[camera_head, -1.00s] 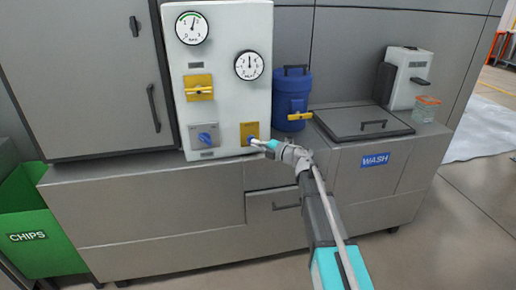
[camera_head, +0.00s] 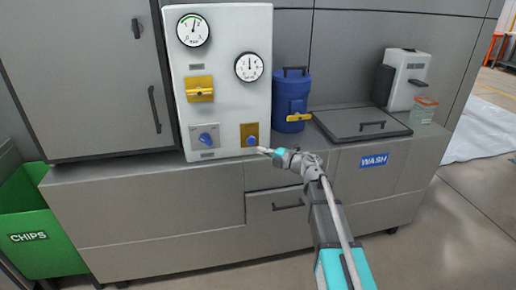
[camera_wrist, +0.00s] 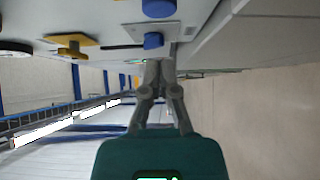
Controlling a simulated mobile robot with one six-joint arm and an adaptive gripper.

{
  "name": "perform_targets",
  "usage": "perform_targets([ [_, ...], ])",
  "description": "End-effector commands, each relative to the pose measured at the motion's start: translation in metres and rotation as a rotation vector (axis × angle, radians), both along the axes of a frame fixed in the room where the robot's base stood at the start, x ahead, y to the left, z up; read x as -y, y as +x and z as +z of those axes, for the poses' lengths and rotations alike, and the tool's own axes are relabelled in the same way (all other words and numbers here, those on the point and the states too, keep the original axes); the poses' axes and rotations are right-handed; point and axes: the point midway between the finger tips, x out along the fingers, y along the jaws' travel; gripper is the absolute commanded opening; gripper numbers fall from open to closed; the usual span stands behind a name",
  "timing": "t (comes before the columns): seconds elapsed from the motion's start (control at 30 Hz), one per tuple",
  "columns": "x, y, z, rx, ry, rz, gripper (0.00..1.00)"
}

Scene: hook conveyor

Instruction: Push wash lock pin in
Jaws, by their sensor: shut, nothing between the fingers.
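The likely wash lock pin is a blue knob (camera_head: 251,140) on a yellow plate (camera_head: 249,129), low on the right of the white gauge panel. How far it sits in I cannot tell. My gripper (camera_head: 264,150) is shut and empty, just right of and slightly below the knob, with a small gap seen in the head view. In the wrist view, a blue knob at the top edge (camera_wrist: 158,7) is probably the same one, partly cut off. My gripper's fingertips (camera_wrist: 158,63) are together below it there.
A blue selector (camera_head: 206,139) on a grey plate, a yellow valve handle (camera_head: 199,90) and two gauges (camera_head: 193,30) share the panel. A blue canister (camera_head: 291,100) with a yellow tap stands right of it. The WASH-labelled cabinet (camera_head: 374,160) has a grey lid (camera_head: 361,125).

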Motion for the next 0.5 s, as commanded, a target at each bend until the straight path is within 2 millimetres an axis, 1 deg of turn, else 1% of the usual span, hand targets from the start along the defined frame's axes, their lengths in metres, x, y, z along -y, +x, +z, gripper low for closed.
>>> perform_targets([
  [0.03, 0.009, -0.006, 0.0, 0.0, 0.0, -0.002, 0.0],
  [0.3, 0.048, -0.027, 0.0, 0.0, 0.0, -0.001, 0.0],
  [0.5, 0.066, -0.037, 0.0, 0.0, 0.0, 0.0, 0.0],
])
